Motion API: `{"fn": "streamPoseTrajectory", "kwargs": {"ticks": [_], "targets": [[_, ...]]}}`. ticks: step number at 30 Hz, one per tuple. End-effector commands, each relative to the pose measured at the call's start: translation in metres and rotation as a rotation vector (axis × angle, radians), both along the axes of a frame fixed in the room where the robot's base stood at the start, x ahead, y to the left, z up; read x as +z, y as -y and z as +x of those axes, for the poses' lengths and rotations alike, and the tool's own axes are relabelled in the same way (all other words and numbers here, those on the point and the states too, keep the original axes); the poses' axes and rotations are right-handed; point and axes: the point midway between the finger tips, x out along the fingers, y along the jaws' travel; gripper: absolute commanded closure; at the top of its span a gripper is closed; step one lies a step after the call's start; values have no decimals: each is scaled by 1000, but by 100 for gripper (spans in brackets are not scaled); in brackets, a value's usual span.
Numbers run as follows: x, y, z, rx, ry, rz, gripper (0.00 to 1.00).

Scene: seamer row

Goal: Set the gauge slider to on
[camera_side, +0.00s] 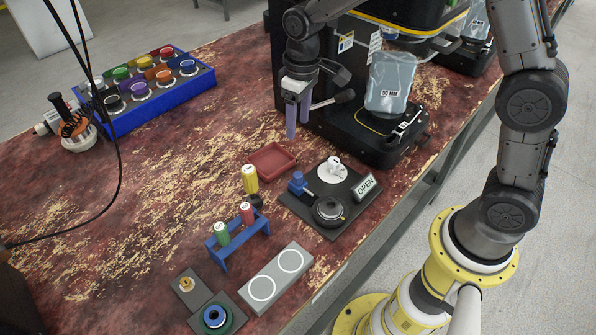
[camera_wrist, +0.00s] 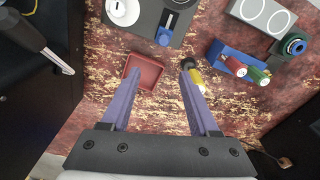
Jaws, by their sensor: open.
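The blue slider knob (camera_side: 297,183) stands on a dark panel (camera_side: 296,207) that also carries a white dial (camera_side: 332,168), a black round knob (camera_side: 329,211) and an OPEN sign (camera_side: 365,186). In the wrist view the blue knob (camera_wrist: 163,38) sits at one end of a pale slot (camera_wrist: 172,20), beside the white dial (camera_wrist: 122,10). I cannot read any on or off marking. My gripper (camera_side: 298,128) is open and empty, its two purple fingers pointing down, well above the table and behind the panel. In the wrist view the fingertips (camera_wrist: 161,66) are apart, short of the knob.
A red tray (camera_side: 272,161) and a yellow cylinder (camera_side: 250,179) lie near the panel. A blue rack (camera_side: 237,243) holds green and red cylinders. A grey plate with white circles (camera_side: 276,276) is in front. A black machine (camera_side: 345,140) with a hanging bag stands beside my gripper.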

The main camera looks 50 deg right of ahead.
Motion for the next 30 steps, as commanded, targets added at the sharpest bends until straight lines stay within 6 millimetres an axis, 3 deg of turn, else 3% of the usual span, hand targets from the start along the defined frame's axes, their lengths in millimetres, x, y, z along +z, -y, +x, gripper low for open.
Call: {"fn": "streamPoseTrajectory", "kwargs": {"ticks": [3, 11, 24, 30], "targets": [[-21, -4, -3, 9, -49, -7, 39], [-46, -5, -5, 13, -63, -8, 39], [-130, -5, -6, 13, -64, -9, 39], [-154, -5, -5, 13, -60, -8, 39]]}}
